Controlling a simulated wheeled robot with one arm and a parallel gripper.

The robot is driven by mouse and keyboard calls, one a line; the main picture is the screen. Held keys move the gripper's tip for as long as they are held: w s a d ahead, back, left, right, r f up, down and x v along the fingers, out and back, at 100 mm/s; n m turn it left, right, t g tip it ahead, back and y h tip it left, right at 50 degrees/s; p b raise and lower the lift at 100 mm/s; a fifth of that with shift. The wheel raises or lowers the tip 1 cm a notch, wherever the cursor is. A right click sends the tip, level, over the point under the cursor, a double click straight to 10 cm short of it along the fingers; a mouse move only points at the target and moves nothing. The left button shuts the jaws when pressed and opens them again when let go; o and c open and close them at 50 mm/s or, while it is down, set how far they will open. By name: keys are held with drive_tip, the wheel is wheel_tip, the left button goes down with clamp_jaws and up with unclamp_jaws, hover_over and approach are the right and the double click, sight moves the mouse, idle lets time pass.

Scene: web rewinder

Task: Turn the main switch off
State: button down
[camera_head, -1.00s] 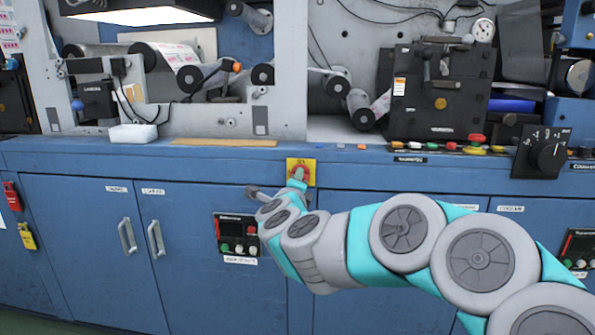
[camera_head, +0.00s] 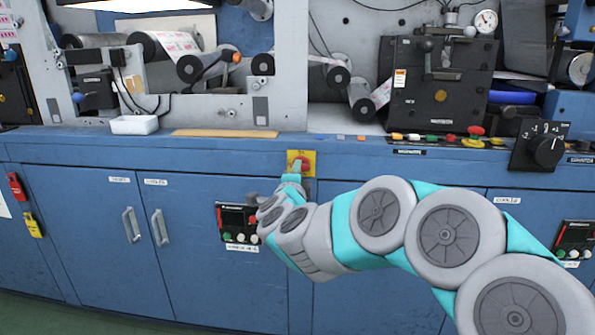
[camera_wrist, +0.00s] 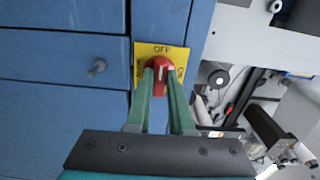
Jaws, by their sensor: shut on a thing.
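The main switch is a red rotary knob (camera_wrist: 159,74) on a square yellow plate (camera_wrist: 139,49). The word OFF is printed along the plate's upper edge in the wrist view, and smaller lettering at the right side is partly hidden. My gripper (camera_wrist: 160,77) has its two green fingers on either side of the knob and is shut on it. A pale mark shows on the knob between the fingertips. In the head view the yellow plate (camera_head: 311,157) sits on the blue front rail, with my gripper (camera_head: 296,166) reaching it from below.
A black rotary selector (camera_head: 546,150) and a row of coloured buttons (camera_head: 440,139) are to the right. A small control box (camera_head: 238,222) is on the cabinet door left of my wrist. A white tray (camera_head: 134,125) stands on the ledge. A bolt-like handle (camera_wrist: 96,68) sticks out nearby.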

drive_tip(key=c, duration=0.8)
unclamp_jaws()
drive_tip(key=s, duration=0.8)
drive_tip(key=shift+a, duration=0.2)
